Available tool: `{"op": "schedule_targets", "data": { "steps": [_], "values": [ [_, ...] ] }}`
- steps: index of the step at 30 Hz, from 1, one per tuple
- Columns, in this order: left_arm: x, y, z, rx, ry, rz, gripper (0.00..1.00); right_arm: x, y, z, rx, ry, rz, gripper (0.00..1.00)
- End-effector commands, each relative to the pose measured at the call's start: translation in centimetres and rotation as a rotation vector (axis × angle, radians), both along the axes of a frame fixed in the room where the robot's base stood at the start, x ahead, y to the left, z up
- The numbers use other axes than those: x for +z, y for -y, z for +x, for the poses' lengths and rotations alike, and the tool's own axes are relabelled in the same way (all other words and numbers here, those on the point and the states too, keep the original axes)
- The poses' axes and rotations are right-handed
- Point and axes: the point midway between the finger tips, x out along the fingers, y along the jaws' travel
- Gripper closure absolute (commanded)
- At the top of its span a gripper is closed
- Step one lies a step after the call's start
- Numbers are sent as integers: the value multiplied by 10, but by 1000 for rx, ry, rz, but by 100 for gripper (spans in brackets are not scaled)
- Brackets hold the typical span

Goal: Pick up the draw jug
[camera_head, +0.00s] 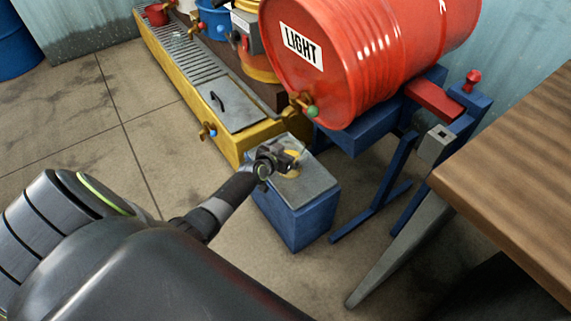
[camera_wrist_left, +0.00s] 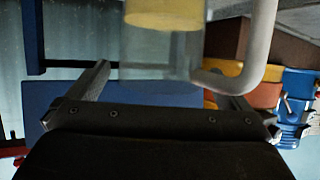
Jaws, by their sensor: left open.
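The draw jug, a clear jug with yellow oil in it, stands on a grey-topped blue block; in the head view a little of its yellow (camera_head: 293,154) shows past my left gripper (camera_head: 282,157), which hides the rest. In the left wrist view the jug (camera_wrist_left: 165,45) appears upside down, oil at the picture's top, with its pale handle to the right. My left gripper (camera_wrist_left: 160,88) is open, its two fingers apart on either side of the jug's lower picture part. I cannot tell whether they touch it. My right gripper is not in view.
The blue block (camera_head: 293,212) stands below a red drum (camera_head: 375,60) marked LIGHT, whose tap (camera_head: 307,106) overhangs near the jug. A yellow grated trough (camera_head: 190,97) lies behind left. A wooden table (camera_head: 520,170) is at the right. Open floor (camera_head: 130,125) lies left of the block.

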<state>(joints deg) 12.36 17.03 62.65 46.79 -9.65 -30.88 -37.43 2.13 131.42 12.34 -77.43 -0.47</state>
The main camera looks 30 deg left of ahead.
Motion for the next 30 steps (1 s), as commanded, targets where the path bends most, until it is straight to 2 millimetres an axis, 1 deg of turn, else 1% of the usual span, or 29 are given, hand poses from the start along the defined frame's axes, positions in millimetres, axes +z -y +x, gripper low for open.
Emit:
{"op": "schedule_targets", "data": {
  "steps": [3,9,28,30],
  "values": [
    [-2,0,5,0,1,0,0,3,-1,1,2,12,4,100],
    [-1,0,5,0,0,0,0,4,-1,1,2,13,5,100],
    [0,0,5,0,3,1,83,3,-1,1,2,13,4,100],
    [0,0,5,0,3,1,83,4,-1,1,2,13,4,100]
  ]
}}
